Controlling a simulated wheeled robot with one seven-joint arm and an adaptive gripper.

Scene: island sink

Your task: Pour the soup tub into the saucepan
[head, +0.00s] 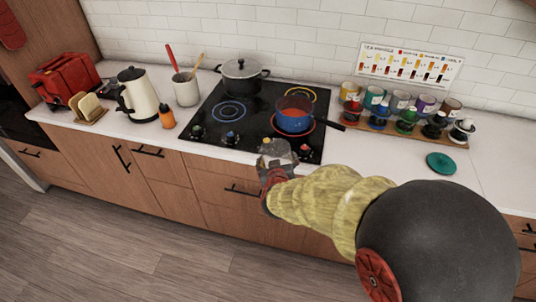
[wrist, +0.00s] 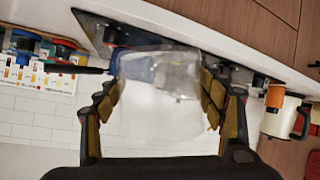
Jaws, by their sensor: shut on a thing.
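My gripper (head: 272,172) is shut on a clear tub (head: 277,152), at the front edge of the cooktop. In the wrist view the tub (wrist: 160,88) sits between both fingers and looks see-through and pale; I see no soup colour in it. The blue saucepan (head: 294,122) stands on the front right burner, just behind and right of the tub, with its black handle to the right. Red-orange contents (head: 294,112) show inside it. In the wrist view the saucepan is partly hidden behind the tub, with its handle (wrist: 85,70) showing at the left.
Several cups and coloured jars (head: 405,112) line a wooden board at right. A teal lid (head: 441,163) lies on clear counter.

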